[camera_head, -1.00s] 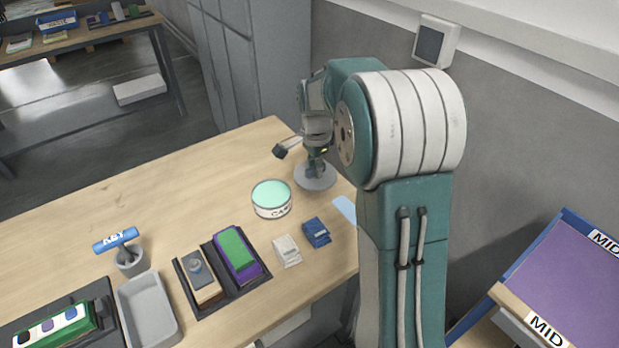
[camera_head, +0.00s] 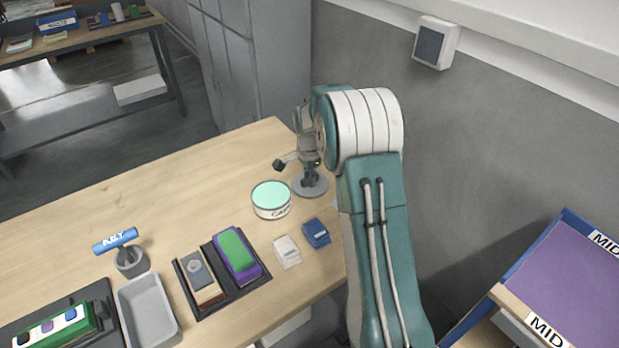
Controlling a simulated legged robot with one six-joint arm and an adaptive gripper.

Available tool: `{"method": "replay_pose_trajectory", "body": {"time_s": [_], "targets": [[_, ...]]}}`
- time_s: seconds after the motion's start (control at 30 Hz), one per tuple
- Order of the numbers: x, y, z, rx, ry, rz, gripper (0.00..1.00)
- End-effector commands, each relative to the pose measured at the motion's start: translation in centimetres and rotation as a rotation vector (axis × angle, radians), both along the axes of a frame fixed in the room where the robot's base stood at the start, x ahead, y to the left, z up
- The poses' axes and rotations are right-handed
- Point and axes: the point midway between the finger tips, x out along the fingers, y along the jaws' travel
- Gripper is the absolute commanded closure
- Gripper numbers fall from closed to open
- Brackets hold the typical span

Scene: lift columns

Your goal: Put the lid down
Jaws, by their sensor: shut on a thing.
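The lid (camera_head: 318,190) is a flat grey disc at the back right of the wooden table. My gripper (camera_head: 309,178) is above its middle and shut on it, seemingly by a knob that the fingers hide. The lid looks level and is at or just above the table top; I cannot tell whether it touches. A round white can (camera_head: 272,203) with a mint-green top and dark lettering stands just left of the lid. In this view their edges are very close.
A blue box (camera_head: 316,233) and a white box (camera_head: 287,252) lie in front of the lid. A dark tray (camera_head: 222,285) holds several blocks. A grey bin (camera_head: 149,312) and a blue KEY handle (camera_head: 115,240) are further left. The table (camera_head: 190,203) is clear behind the can.

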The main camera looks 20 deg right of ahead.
Motion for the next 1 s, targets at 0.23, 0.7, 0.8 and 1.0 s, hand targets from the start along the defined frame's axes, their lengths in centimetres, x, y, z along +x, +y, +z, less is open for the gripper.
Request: {"method": "replay_pose_trajectory", "body": {"time_s": [0.23,0.7,0.8,1.0], "targets": [[0.0,0.0,-0.2,0.000,0.001,0.000,0.43],[0.0,0.0,0.6,-0.001,-0.001,0.000,0.43],[0.0,0.0,2.0,-0.001,-0.002,0.000,0.43],[0.0,0.0,6.3,0.000,-0.003,0.000,0.43]]}}
